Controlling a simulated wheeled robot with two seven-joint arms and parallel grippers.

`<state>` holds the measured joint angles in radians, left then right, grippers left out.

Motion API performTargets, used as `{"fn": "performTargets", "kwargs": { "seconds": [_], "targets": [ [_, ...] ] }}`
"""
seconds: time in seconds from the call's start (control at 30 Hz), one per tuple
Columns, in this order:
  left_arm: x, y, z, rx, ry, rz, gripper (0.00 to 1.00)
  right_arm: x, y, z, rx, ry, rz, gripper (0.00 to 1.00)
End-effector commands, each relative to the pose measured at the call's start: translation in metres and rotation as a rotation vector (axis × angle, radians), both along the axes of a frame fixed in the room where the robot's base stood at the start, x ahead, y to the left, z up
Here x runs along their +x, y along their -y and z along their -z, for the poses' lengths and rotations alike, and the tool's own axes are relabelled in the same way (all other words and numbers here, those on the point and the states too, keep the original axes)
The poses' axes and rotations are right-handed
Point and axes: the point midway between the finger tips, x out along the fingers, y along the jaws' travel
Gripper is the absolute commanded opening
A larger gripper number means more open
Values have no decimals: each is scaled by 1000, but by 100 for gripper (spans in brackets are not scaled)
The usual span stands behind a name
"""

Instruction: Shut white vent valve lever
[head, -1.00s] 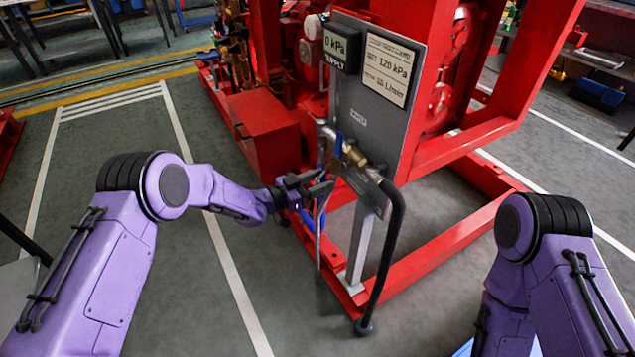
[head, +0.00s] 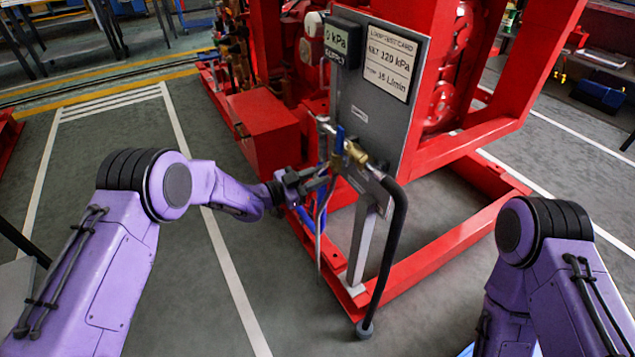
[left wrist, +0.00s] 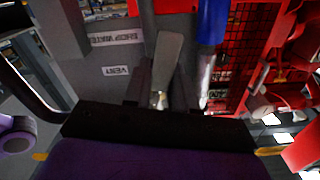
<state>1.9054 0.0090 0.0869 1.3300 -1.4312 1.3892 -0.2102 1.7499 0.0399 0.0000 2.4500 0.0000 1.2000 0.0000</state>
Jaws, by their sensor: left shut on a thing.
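The white vent valve lever (left wrist: 168,62) shows in the left wrist view as a pale, flat handle between the dark fingers of my left gripper (left wrist: 160,97). The gripper is shut on it. A label reading VENT (left wrist: 116,71) is on the grey panel beside it. In the head view my left gripper (head: 322,176) is at the lower left edge of the panel, below the brass valve (head: 355,152). The white lever cannot be made out clearly there. My right gripper is out of view.
A blue lever (left wrist: 213,24) stands right of the white one in the left wrist view. A black hose (head: 393,240) hangs from the grey panel (head: 385,120). The red frame (head: 440,250) surrounds the panel's post. Open floor lies to the left.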

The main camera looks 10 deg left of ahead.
Motion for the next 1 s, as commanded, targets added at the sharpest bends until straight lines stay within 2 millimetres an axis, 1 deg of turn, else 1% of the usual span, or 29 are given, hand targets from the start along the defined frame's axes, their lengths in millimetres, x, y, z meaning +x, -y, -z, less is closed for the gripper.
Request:
{"fn": "performTargets", "kwargs": {
  "seconds": [0.03,0.1,0.5,0.7,1.0],
  "targets": [
    [1,-1,4,24,29,0,0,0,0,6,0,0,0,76],
    [2,-2,3,54,71,0,0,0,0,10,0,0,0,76],
    [9,-7,-2,188,251,1,0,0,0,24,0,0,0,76],
    [10,-8,-4,213,288,1,0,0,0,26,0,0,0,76],
    [10,-8,-4,218,295,0,0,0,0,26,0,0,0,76]
  ]
}}
